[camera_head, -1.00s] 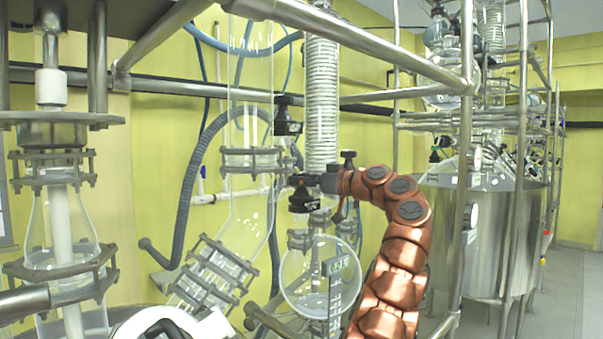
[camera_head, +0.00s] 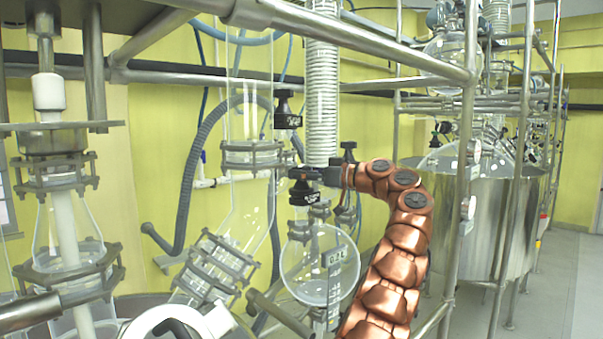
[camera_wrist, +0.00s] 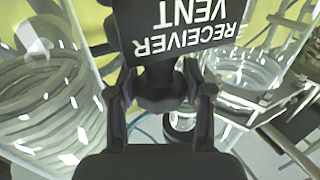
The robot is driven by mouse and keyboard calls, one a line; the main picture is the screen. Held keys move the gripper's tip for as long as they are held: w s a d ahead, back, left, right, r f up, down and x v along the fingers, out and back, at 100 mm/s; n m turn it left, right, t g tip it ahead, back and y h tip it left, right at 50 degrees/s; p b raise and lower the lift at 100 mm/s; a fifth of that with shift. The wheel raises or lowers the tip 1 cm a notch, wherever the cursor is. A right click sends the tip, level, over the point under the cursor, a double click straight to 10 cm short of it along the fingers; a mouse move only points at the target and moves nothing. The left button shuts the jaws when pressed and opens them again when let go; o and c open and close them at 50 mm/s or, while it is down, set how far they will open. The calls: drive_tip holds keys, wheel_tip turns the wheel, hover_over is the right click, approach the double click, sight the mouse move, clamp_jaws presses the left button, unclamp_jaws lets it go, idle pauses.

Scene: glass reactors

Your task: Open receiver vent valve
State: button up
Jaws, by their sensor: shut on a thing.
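The receiver vent valve has a black handle (camera_wrist: 160,88) below a black label plate (camera_wrist: 188,32) that reads "RECEIVER VENT", upside down in the wrist view. My gripper (camera_wrist: 162,105) has one finger on each side of the handle and is shut on it. In the head view my gripper (camera_head: 312,175) reaches the valve from the right, at the end of my copper-coloured arm. A black knob (camera_head: 303,194) shows just below the gripper. The handle's exact angle is hard to tell in the head view.
A round glass receiver (camera_head: 318,268) hangs just below the gripper. A coiled condenser (camera_head: 322,90) stands above it. Steel frame bars (camera_head: 370,38) cross overhead, and an upright post (camera_head: 462,190) stands right of my arm. A steel vessel (camera_head: 500,225) is farther right.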

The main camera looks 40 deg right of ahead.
drive_tip(key=o, duration=1.2)
drive_tip(key=shift+f+h+b, duration=0.15)
drive_tip(key=shift+h+b, duration=0.15)
drive_tip(key=shift+b, duration=0.5)
drive_tip(key=m+h+b, duration=0.1)
drive_tip(key=b, duration=0.2)
drive_tip(key=m+t+h+b, duration=0.1)
drive_tip(key=h+b, duration=0.1)
drive_tip(key=b, duration=0.2)
drive_tip(key=shift+f+m+h, duration=0.15)
drive_tip(key=shift+m+h, duration=0.15)
drive_tip(key=b, duration=0.1)
drive_tip(key=m+h+b, duration=0.1)
drive_tip(key=shift+r+h+b, duration=0.2)
drive_tip(key=shift+h+b, duration=0.1)
drive_tip(key=shift+b, duration=0.1)
drive_tip(key=shift+r, duration=0.1)
drive_tip(key=shift+m+h+b, duration=0.6)
drive_tip(key=shift+h+b, duration=0.15)
drive_tip(key=shift+h, duration=0.05)
drive_tip(key=shift+m+h, duration=0.8)
drive_tip(key=shift+h, duration=0.5)
